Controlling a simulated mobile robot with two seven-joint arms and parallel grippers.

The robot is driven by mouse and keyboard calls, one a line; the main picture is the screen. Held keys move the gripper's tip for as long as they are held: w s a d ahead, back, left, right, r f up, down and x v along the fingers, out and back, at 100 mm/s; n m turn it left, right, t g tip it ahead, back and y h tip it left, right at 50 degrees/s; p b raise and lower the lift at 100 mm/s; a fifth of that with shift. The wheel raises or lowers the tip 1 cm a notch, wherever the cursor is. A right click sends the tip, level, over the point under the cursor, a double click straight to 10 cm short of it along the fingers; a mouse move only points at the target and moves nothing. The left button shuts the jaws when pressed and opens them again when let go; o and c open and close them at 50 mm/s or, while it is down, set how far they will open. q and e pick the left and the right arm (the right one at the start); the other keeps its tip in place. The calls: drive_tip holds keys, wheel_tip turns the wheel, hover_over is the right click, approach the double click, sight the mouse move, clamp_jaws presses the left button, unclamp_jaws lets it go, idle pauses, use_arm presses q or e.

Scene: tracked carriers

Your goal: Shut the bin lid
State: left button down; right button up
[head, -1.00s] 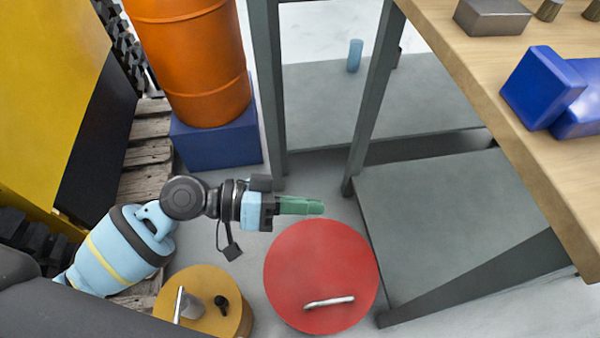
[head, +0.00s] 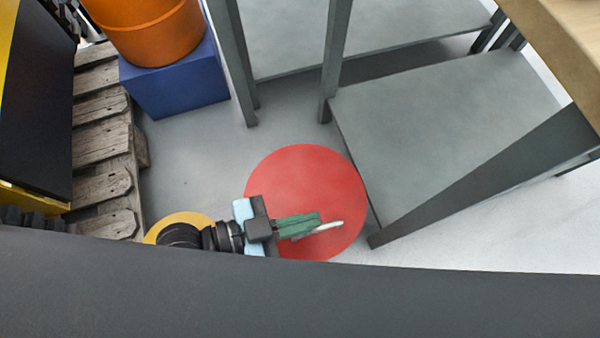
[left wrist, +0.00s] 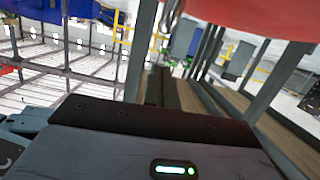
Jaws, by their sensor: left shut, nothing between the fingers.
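A round red lid (head: 300,175) with a pale bar handle (head: 330,227) near its front edge is seen from above in the head view. The bin under it is hidden, and I cannot tell how far the lid is tilted. My left gripper (head: 319,222) is shut and empty. Its green fingers overlap the lid's front part beside the handle in the head view; I cannot tell whether they touch. In the left wrist view a red surface (left wrist: 260,12), apparently the lid, fills the top right, beyond the dark fingers (left wrist: 161,88). My right gripper is not in view.
A grey metal frame with flat panels (head: 440,130) stands close to the right of the lid. A yellow round top (head: 180,220) is partly behind my left arm. An orange drum (head: 150,35) on a blue block (head: 178,82) and wooden pallets (head: 100,150) are left.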

use_arm(q)
drive_tip(key=shift+s+d+f, duration=0.1)
drive_tip(key=shift+s+f, duration=0.1)
drive_tip(key=shift+f, duration=0.15)
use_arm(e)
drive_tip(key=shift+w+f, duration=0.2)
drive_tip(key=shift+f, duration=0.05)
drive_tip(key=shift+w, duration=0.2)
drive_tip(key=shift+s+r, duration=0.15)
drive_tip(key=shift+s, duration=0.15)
